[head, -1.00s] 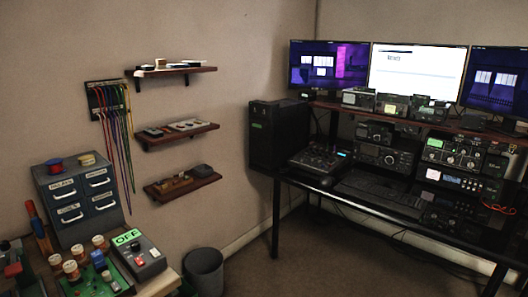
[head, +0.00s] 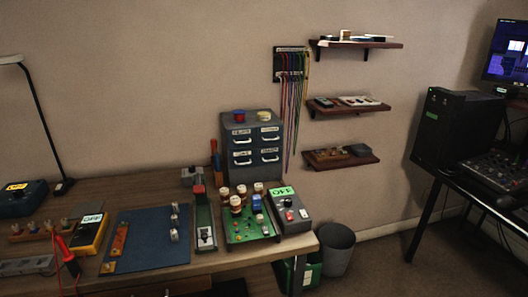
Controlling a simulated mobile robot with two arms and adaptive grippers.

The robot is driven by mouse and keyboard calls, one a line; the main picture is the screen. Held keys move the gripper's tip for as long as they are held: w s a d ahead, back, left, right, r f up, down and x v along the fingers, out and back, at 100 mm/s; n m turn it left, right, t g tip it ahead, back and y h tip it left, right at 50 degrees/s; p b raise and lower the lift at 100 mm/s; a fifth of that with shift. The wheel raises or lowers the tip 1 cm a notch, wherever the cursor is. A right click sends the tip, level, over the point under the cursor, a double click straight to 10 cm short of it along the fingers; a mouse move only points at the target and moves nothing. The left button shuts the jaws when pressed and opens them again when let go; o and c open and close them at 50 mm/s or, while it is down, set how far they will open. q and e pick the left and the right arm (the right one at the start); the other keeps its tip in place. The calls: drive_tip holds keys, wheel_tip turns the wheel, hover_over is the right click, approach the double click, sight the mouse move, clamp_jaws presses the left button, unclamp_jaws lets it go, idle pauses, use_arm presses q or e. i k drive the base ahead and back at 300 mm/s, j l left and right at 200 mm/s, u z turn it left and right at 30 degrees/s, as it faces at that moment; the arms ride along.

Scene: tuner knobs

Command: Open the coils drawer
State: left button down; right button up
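A grey cabinet (head: 250,122) with several small labelled drawers stands at the back of the wooden workbench (head: 150,184). Each drawer has a white label and a pale handle, and all the drawers look shut. The lower-left drawer (head: 242,158) seems to be the coils drawer, though its label is too small to read surely now. A red spool (head: 239,115) and a yellowish spool (head: 264,115) sit on top of the cabinet. Neither of my grippers is in view.
In front of the cabinet are a green circuit board (head: 248,230) with several coils, a grey meter box (head: 290,212) and a narrow vise-like tool (head: 203,215). A blue mat (head: 150,240) lies left. A bin (head: 337,250) stands on the floor.

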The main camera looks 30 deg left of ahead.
sight(239, 158)
drive_tip(key=u, duration=1.1)
drive_tip(key=i, duration=0.1)
